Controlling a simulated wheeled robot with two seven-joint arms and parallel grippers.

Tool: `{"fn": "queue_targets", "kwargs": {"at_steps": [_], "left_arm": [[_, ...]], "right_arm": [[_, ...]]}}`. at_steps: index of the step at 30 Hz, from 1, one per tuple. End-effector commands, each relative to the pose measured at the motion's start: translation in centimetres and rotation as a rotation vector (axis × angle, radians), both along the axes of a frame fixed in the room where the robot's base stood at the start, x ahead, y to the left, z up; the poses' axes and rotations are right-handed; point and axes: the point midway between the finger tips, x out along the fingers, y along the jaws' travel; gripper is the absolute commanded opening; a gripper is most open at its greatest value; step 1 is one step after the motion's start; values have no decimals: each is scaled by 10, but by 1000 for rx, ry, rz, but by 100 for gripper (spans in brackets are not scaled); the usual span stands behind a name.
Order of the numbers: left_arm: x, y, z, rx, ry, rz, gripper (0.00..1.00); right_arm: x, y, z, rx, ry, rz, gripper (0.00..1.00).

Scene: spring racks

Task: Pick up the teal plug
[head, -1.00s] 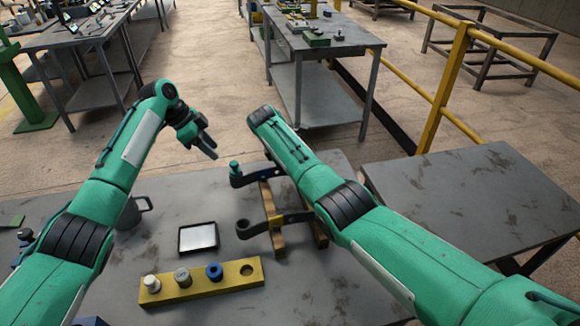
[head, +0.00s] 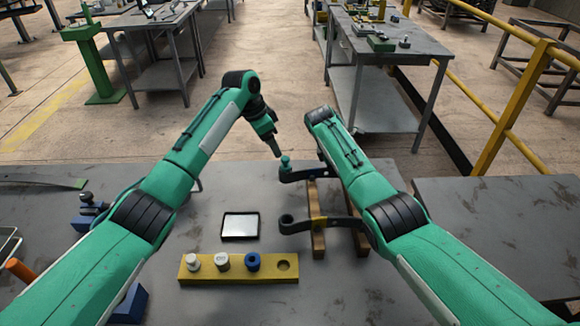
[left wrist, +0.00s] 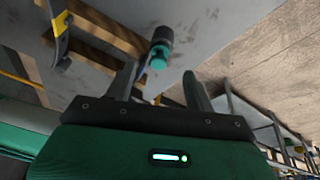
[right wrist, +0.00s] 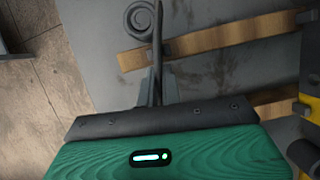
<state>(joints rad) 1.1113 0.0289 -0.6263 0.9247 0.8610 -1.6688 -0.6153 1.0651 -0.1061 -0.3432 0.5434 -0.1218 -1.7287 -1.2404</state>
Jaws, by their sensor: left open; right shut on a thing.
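The teal plug (head: 285,162) stands at the left end of the upper dark leaf spring (head: 302,175). It also shows in the left wrist view (left wrist: 159,60), just beyond my fingertips. My left gripper (head: 275,150) is open and empty, pointing down close above the plug. In the left wrist view its fingers (left wrist: 160,84) lie either side of the plug's line. My right gripper (right wrist: 158,88) is shut on a dark leaf spring with a curled end (right wrist: 140,18). In the head view my right arm hides that gripper.
A lower leaf spring (head: 294,225) with an open eye lies across wooden bars (head: 318,240). A grey table (head: 500,225) stands at right.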

Motion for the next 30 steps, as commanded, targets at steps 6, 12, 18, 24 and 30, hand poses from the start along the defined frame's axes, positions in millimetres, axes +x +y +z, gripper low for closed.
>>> {"fn": "queue_targets", "kwargs": {"at_steps": [6, 12, 18, 24, 30], "left_arm": [[-9, -12, 1, 81, 21, 295, 54], [-15, -23, 7, 122, 10, 585, 54], [-23, -32, 14, 124, -23, 884, 54], [-29, -40, 23, 85, -65, 1155, 54], [-34, -45, 30, 43, -90, 1319, 54]], "right_arm": [[0, 0, 0, 0, 0, 0, 0], [0, 0, 0, 0, 0, 0, 0], [0, 0, 0, 0, 0, 0, 0], [0, 0, 0, 0, 0, 0, 0], [0, 0, 0, 0, 0, 0, 0]]}}
